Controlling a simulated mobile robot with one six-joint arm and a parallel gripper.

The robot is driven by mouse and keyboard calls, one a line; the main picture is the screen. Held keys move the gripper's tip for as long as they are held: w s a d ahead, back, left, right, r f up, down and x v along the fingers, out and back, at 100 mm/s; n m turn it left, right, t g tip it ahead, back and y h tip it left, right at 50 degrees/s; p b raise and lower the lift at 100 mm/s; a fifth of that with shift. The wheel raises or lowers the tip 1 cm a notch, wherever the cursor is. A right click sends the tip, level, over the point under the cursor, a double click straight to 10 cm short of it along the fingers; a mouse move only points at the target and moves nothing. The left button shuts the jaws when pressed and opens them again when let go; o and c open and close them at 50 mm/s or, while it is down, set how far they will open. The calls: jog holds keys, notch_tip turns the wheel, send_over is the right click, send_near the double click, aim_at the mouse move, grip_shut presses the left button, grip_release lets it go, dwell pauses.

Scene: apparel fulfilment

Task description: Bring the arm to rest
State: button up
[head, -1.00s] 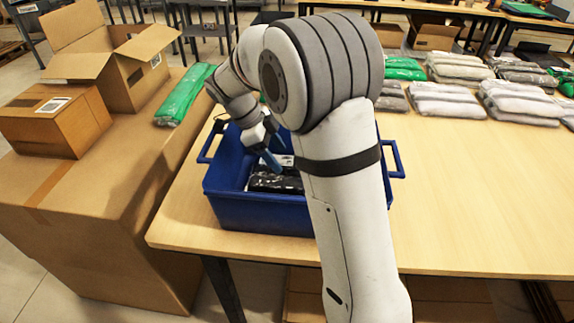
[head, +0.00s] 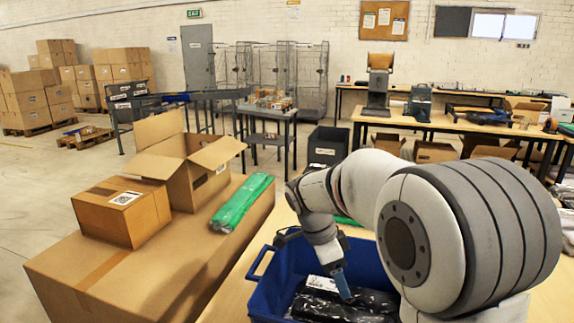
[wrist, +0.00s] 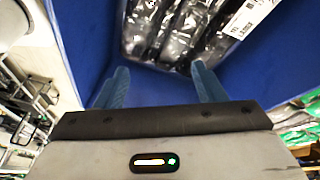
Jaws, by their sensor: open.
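My gripper (head: 340,284) reaches down into the blue tote (head: 262,295) on the table, above black plastic-wrapped packages (head: 345,304). In the wrist view my gripper (wrist: 158,80) shows its two blue fingers spread apart with nothing between them. The black packages (wrist: 185,30) lie in the tote beyond the fingertips, one with a white label (wrist: 247,18). The blue tote wall (wrist: 85,35) shows on both sides. My arm hides the right part of the tote in the head view.
A green package (head: 240,203) lies on a large cardboard box (head: 180,265) left of the tote. An open carton (head: 185,165) and a closed carton (head: 122,210) stand on it. A grey trolley (head: 268,140) and a dark bin (head: 325,147) stand behind.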

jog(key=s+d+r+n+t+y+p, duration=0.1)
jog(key=s+r+n+t+y+p, duration=0.1)
jog(key=s+n, duration=0.6)
jog(key=s+d+r+n+t+y+p, duration=0.1)
jog(key=s+d+r+n+y+p, duration=0.1)
jog(key=s+n, duration=0.6)
notch_tip(320, 180, up, 2)
jog(key=shift+s+d+r+n+t+p, duration=0.1)
jog(key=shift+s+d+n+t+p, duration=0.25)
jog(key=shift+s+p, duration=0.6)
jog(key=shift+s+a, duration=0.1)
jog(key=shift+c, duration=0.5)
